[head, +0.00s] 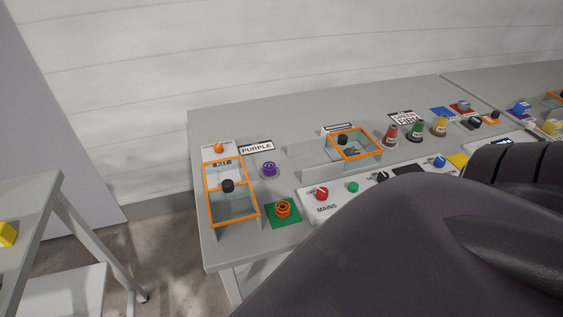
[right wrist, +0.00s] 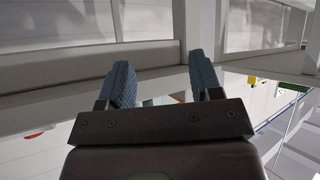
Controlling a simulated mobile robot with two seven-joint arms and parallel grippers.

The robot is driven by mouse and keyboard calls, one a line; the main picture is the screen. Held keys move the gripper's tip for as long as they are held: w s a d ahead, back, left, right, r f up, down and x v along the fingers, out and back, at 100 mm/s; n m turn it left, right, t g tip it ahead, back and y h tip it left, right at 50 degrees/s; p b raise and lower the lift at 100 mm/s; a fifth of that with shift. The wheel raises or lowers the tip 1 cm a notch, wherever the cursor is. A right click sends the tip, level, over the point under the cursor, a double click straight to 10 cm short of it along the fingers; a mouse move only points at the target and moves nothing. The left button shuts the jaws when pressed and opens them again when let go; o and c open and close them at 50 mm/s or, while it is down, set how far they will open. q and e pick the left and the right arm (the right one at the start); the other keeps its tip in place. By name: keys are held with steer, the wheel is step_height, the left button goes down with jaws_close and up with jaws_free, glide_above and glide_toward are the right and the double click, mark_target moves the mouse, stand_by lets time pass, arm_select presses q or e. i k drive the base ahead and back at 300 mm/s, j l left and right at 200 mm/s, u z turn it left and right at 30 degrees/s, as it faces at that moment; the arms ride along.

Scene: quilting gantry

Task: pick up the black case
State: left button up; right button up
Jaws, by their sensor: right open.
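I cannot make out a black case for certain in either view. In the head view a small dark block (head: 475,122) lies on the grey table towards the right, and a flat black square (head: 408,170) is partly hidden behind my large dark arm link. My right gripper (right wrist: 162,82) shows in the right wrist view with its two blue fingers apart and nothing between them. It is not near any object I can name. My left gripper is in neither view.
The grey table (head: 300,118) holds an orange-rimmed clear bin marked KIT (head: 208,185), a second orange-rimmed bin (head: 372,156), a white MAINS panel (head: 333,207) and several coloured knobs. A side table (head: 40,205) stands left, with a floor gap between.

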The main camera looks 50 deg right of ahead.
mark_target(476, 121)
steer(key=z, duration=2.85)
steer(key=l+u, duration=0.1)
steer(key=u, duration=0.95)
steer(key=l+u, duration=0.65)
steer(key=l, duration=0.15)
steer(key=l+u, duration=0.2)
steer(key=l, duration=0.2)
steer(key=k+l+u, duration=0.2)
steer(key=l, duration=0.2)
steer(key=k+l, duration=0.1)
steer(key=l, duration=0.3)
steer(key=k+l+u, duration=0.15)
steer(key=l, duration=0.3)
